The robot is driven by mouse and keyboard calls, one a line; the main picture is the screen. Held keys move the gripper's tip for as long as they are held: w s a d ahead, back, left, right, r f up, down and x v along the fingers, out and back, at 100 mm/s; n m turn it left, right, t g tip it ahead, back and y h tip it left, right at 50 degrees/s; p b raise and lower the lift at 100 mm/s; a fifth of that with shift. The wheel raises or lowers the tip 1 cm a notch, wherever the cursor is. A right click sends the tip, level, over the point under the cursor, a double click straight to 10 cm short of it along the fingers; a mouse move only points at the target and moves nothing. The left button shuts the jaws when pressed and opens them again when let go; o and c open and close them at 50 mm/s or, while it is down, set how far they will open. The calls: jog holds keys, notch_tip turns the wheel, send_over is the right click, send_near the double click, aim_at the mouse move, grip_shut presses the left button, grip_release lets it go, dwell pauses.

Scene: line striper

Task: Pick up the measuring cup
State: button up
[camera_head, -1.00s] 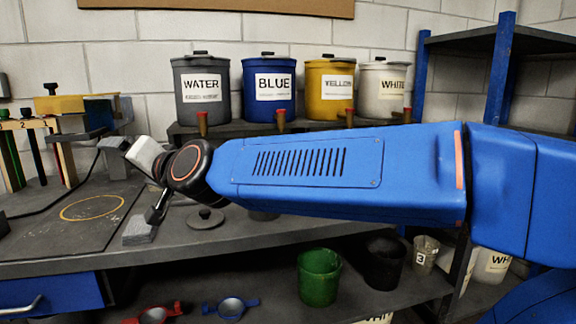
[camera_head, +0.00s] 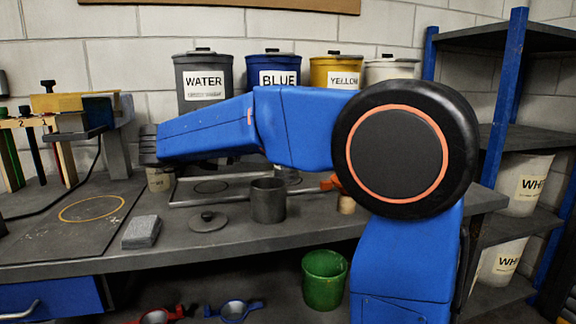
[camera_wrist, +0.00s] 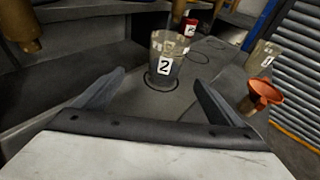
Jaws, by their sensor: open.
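In the wrist view a clear, cloudy measuring cup (camera_wrist: 165,58) labelled 2 stands upright beyond my fingertips, inside a dark ring drawn on the grey surface. A second clear cup (camera_wrist: 263,57), its label seemingly 1, stands further right. I cannot tell which cup the task means. My gripper (camera_wrist: 160,76) is open and empty, its two fingers spread to either side of the nearer cup's line, with a gap before it. In the head view my gripper is hidden behind my arm.
An orange funnel (camera_wrist: 266,93) is right of the cup, and a small red container (camera_wrist: 186,28) is behind it. In the head view a dark grey pot (camera_head: 268,200), a lid (camera_head: 208,221) and a grey block (camera_head: 141,232) are on the bench. Paint buckets line the back.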

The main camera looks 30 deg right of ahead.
aim_at(277, 163)
jog(key=shift+m+g, duration=0.3)
jog(key=shift+m, duration=0.2)
jog(key=x, duration=0.7)
jog(key=f+x, duration=0.1)
jog(key=x, duration=0.3)
jog(key=shift+a+f, duration=0.1)
jog(key=shift+s+x, duration=0.2)
jog(key=shift+x, duration=1.1)
jog(key=shift+s+x, duration=0.2)
jog(key=shift+x, duration=1.1)
jog(key=c, duration=1.6)
